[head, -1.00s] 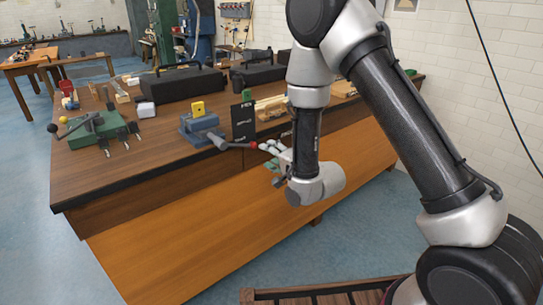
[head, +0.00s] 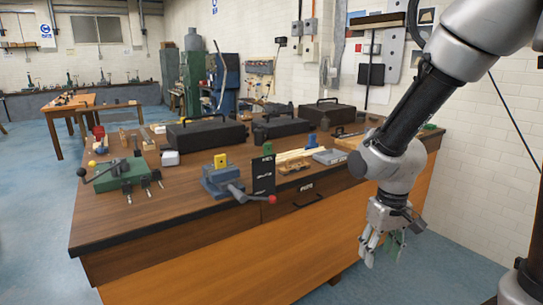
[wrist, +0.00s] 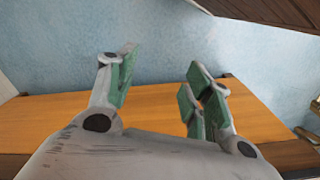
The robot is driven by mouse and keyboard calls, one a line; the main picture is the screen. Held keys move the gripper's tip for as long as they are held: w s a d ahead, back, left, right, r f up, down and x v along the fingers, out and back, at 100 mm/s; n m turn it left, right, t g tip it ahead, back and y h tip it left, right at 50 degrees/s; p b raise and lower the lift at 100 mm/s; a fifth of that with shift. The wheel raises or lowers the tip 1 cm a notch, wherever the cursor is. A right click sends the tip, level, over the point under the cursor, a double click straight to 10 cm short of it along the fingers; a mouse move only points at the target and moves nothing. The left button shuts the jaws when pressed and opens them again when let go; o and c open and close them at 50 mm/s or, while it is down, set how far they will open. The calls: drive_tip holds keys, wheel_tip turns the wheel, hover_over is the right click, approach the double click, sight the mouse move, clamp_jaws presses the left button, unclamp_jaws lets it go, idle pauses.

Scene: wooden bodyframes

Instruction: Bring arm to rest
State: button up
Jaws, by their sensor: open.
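My gripper (head: 375,250) hangs in front of the workbench's right part in the head view, below the level of its top. Its fingers point down. In the wrist view my gripper (wrist: 160,85) has its green-padded fingers spread well apart, with nothing between them. Behind the fingers the wrist view shows the orange bench front (wrist: 60,115) and the blue floor (wrist: 150,40). My arm comes down from the upper right of the head view.
The workbench (head: 120,222) fills the middle. On it stand a blue vise (head: 222,180), a green device (head: 120,175) with a lever, black toolboxes (head: 205,134) and a black sign (head: 263,175). Blue floor (head: 40,220) is clear at left. A white brick wall stands at right.

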drive_tip(key=s+d+r+t, duration=0.1)
drive_tip(key=s+d+r, duration=0.2)
drive_tip(key=r, duration=0.3)
drive_tip(key=s+d+r+m+t, duration=0.1)
drive_tip(key=s+d+r+t, duration=0.1)
drive_tip(key=s+d+r, duration=0.2)
drive_tip(key=s+d+r+m+t, duration=0.1)
drive_tip(key=s+d+r, duration=0.2)
drive_tip(key=r, duration=0.5)
drive_tip(key=shift+s+d, duration=0.3)
drive_tip(key=shift+s, duration=0.15)
drive_tip(key=shift+r, duration=0.1)
